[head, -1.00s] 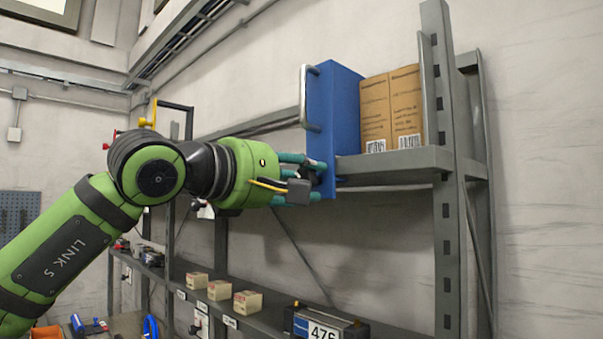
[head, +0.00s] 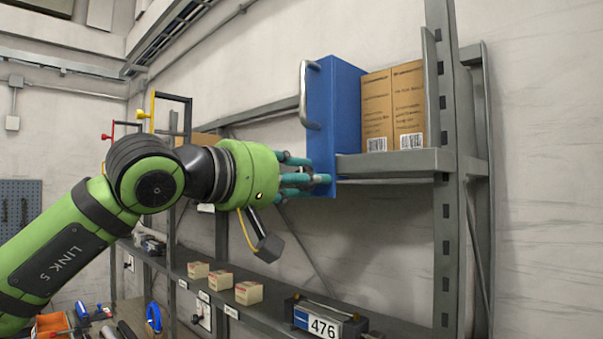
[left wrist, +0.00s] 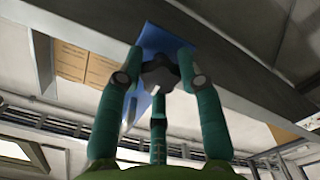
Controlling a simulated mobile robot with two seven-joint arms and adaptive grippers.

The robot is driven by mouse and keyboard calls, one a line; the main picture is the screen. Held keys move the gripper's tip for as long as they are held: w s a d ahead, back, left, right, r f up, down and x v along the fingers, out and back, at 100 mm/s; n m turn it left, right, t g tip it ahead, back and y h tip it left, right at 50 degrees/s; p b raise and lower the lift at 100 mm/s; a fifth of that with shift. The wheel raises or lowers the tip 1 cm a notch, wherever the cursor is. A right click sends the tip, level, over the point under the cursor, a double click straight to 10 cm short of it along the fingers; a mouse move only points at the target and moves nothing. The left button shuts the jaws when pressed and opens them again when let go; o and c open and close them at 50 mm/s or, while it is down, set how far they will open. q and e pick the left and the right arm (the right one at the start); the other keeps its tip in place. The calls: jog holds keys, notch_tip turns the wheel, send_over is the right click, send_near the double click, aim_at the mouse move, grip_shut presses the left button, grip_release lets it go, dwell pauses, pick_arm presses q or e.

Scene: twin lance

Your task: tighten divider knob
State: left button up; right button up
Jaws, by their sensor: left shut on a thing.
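The blue divider (head: 340,110) stands upright at the left end of the upper shelf, with a grey handle (head: 304,95) on its left face. My left gripper (head: 318,180), with teal fingers, is at the divider's lower edge. In the left wrist view the fingers close around a dark lobed knob (left wrist: 160,76) below the blue divider (left wrist: 168,40). The knob is hidden behind the fingers in the head view. How tight it sits cannot be told. My right gripper is not in view.
Brown cartons (head: 393,108) stand on the upper shelf (head: 395,164) just right of the divider. A grey rack post (head: 445,210) rises further right. The lower shelf holds small boxes (head: 248,292) and a case marked 476 (head: 325,320). Free air lies between the shelves.

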pick_arm(q)
jog(key=shift+r+m, duration=0.2)
jog(key=shift+m, duration=0.3)
jog(key=o, duration=0.9)
jog(key=shift+o, duration=1.3)
jog(key=shift+w, duration=0.1)
jog(key=shift+d+f, duration=0.1)
jog(key=v, duration=1.2)
